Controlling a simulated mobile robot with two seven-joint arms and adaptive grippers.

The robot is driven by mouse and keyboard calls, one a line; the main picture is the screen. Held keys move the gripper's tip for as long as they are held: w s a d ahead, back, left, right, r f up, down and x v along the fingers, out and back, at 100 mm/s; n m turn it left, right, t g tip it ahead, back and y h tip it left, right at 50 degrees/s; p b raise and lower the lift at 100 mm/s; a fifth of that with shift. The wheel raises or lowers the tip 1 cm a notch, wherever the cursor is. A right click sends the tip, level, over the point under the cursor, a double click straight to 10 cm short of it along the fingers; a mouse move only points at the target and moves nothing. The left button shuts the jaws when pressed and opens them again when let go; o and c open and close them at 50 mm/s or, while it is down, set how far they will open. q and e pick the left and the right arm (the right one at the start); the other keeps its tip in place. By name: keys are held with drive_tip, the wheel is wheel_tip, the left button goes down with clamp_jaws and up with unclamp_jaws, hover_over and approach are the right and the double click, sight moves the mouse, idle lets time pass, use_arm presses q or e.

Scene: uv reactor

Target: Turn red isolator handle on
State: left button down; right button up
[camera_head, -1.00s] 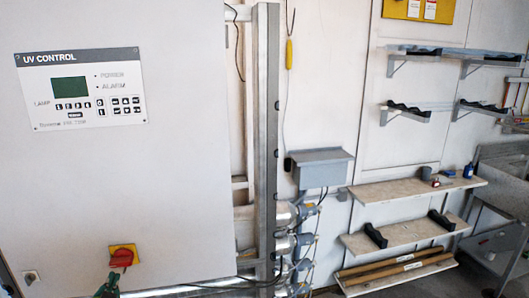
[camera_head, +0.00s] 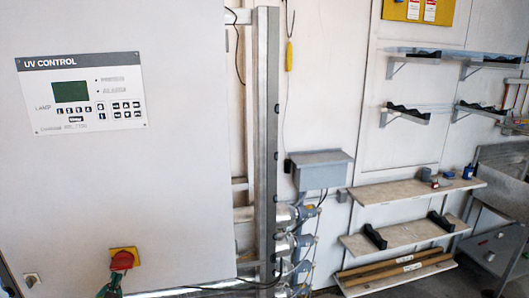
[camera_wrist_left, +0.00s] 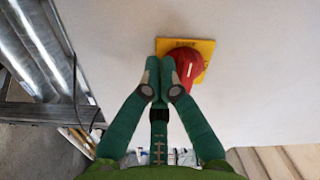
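The red isolator handle (camera_head: 122,260) sits on a yellow square plate (camera_head: 134,251) low on the white UV control cabinet. In the left wrist view the handle (camera_wrist_left: 190,75) shows a short white mark, and the yellow plate (camera_wrist_left: 204,46) lies behind it. My left gripper (camera_head: 115,276) comes up from below, right at the handle's lower edge. In the left wrist view its two green fingers (camera_wrist_left: 160,72) are brought together, tips beside the handle's left side. Nothing clearly shows between them; whether they touch the handle I cannot tell. My right gripper is not in view.
The UV control panel (camera_head: 80,92) is higher on the cabinet (camera_head: 185,170). A metal post (camera_head: 266,140) and pipe fittings (camera_head: 300,245) stand to its right. Shelves (camera_head: 410,192) hang on the far-right wall.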

use_arm(q)
drive_tip(key=shift+a+r+p, duration=0.1)
drive_tip(key=shift+r+p, duration=0.2)
drive_tip(key=shift+p, duration=0.05)
idle(0.6)
drive_tip(key=shift+s+a+r+p, duration=0.1)
drive_tip(key=shift+a+r+p, duration=0.15)
drive_tip(key=shift+r+p, duration=0.4)
drive_tip(key=shift+s+a+r+p, duration=0.1)
drive_tip(key=shift+a+r+p, duration=0.2)
drive_tip(key=shift+p, duration=0.55)
drive_tip(key=shift+a, duration=0.3)
drive_tip(key=p+v, duration=0.3)
drive_tip(key=v, duration=0.3)
